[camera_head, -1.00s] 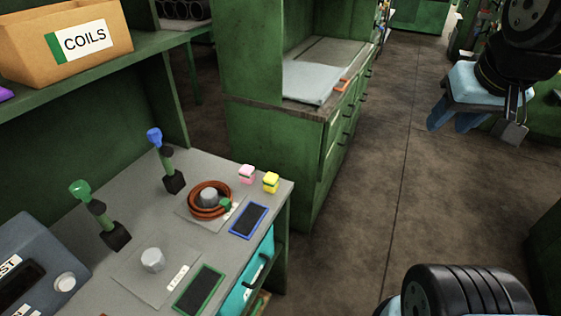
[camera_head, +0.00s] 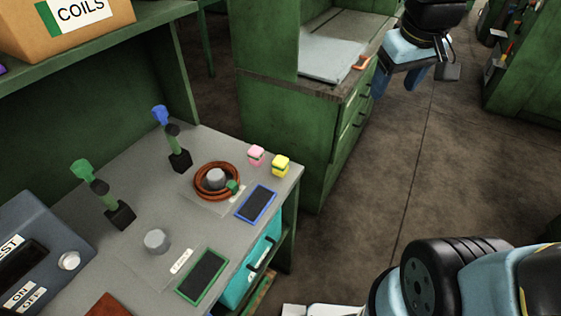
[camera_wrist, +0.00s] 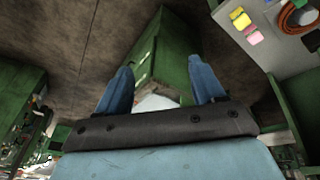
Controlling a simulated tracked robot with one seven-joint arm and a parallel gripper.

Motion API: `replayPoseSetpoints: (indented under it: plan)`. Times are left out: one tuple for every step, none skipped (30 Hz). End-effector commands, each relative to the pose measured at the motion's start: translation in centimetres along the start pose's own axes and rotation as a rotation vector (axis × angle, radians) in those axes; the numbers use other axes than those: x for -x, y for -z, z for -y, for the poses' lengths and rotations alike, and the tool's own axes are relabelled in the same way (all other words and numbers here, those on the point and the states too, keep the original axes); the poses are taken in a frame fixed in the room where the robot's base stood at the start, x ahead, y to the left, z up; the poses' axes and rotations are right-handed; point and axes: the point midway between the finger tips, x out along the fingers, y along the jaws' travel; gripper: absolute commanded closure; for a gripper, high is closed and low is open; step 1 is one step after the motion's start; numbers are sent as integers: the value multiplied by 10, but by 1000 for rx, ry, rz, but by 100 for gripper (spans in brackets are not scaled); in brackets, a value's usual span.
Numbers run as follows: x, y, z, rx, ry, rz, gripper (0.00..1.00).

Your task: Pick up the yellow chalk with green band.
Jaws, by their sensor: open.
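The yellow chalk with a green band (camera_head: 280,166) stands near the far right corner of the grey workbench top (camera_head: 140,195). A pink chalk with a dark band (camera_head: 256,155) is just left of it. In the wrist view the yellow chalk (camera_wrist: 240,19) is at the upper right, above the pink chalk (camera_wrist: 253,35). My gripper (camera_head: 398,88) is up and to the right of the bench, well apart from the chalk. In the wrist view its two blue fingers (camera_wrist: 160,85) are spread wide with nothing between them.
A coiled orange-brown hose (camera_head: 216,182) and a blue-framed panel (camera_head: 256,204) lie near the chalks. Two upright levers, blue-topped (camera_head: 160,115) and green-topped (camera_head: 82,170), stand farther left. A green cabinet (camera_head: 268,115) stands behind the bench. Open floor (camera_head: 400,190) lies to the right.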

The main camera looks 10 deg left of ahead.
Motion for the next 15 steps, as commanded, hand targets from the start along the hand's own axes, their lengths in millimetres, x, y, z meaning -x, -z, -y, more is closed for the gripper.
replayPoseSetpoints:
  plan:
    - [-11, 10, 10, 53, 12, 24, 32]
    - [-16, 16, 17, 84, 18, 35, 32]
    - [-24, 23, 25, 127, 26, 49, 32]
    - [-30, 27, 32, 156, 33, 60, 32]
    - [-36, 32, 39, 188, 40, 70, 32]
    - [-43, 38, 49, 230, 50, 84, 32]
    - [-50, 42, 56, 260, 58, 96, 32]
    - [-56, 46, 64, 292, 67, 106, 32]
    - [-64, 51, 75, 334, 78, 118, 32]
    - [-70, 54, 83, 364, 87, 127, 32]
    - [-76, 57, 92, 397, 96, 137, 32]
    - [-85, 60, 103, 438, 109, 149, 32]
    - [-91, 63, 112, 468, 119, 158, 32]
    - [-97, 65, 121, 499, 129, 167, 32]
    - [-105, 67, 132, 537, 141, 178, 32]
